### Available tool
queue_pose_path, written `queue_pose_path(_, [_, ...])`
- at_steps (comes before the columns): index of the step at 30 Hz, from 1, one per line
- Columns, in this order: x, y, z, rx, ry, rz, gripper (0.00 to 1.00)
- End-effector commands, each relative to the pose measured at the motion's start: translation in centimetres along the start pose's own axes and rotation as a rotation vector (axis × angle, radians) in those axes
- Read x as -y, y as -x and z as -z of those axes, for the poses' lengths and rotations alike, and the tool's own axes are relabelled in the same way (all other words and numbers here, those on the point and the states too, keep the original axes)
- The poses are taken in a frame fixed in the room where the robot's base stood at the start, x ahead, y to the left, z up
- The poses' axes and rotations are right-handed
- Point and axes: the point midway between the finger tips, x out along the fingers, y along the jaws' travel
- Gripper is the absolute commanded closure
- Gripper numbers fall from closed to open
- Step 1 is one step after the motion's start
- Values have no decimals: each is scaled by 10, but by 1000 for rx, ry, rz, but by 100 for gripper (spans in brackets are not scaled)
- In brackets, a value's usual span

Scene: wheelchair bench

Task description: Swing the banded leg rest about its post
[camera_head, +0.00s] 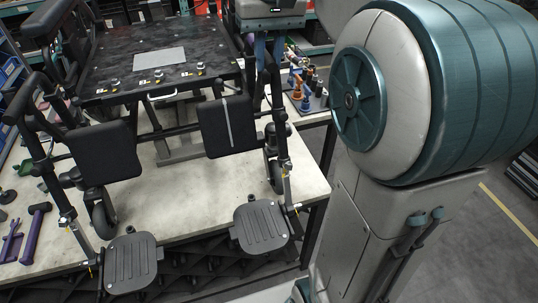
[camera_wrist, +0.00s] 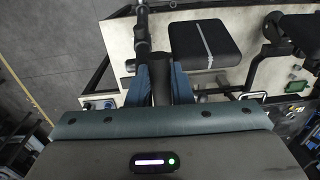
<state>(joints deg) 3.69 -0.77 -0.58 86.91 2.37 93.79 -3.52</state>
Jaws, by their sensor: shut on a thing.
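The banded leg rest has a black pad with a pale stripe (camera_head: 227,126), right of the plain leg rest. Its post (camera_head: 282,150) runs down to a ribbed black footplate (camera_head: 260,226) over the bench's front edge. My gripper (camera_head: 268,62) reaches down from above at the top of this leg rest. In the wrist view, the two blue fingers of my gripper (camera_wrist: 161,82) are shut on a dark bar of it, and the striped pad (camera_wrist: 205,45) lies just to the right. The exact contact is partly hidden. The plain leg rest's pad (camera_head: 104,153) hangs at the left.
The wheelchair stands on a pale bench (camera_head: 180,205). A second footplate (camera_head: 130,262) overhangs the front at the left. A purple mallet (camera_head: 36,230) lies at the left end. Colored parts (camera_head: 307,88) stand on the bench right of the wheelchair.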

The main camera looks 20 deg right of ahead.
Motion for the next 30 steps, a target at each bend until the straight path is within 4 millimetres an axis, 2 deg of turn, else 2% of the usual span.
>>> queue_pose_path(11, [0, 3, 0, -7, 1, 0, 100])
queue_pose_path(12, [0, 3, 0, -7, 1, 0, 75])
queue_pose_path(14, [0, 3, 0, -6, 1, 0, 58])
queue_pose_path(15, [0, 2, 0, -5, 1, 0, 55])
queue_pose_path(23, [0, -2, 0, 7, 0, 0, 55])
queue_pose_path(26, [0, 3, 0, 4, 0, 0, 55])
queue_pose_path(30, [0, 20, 1, 0, 0, 0, 55])
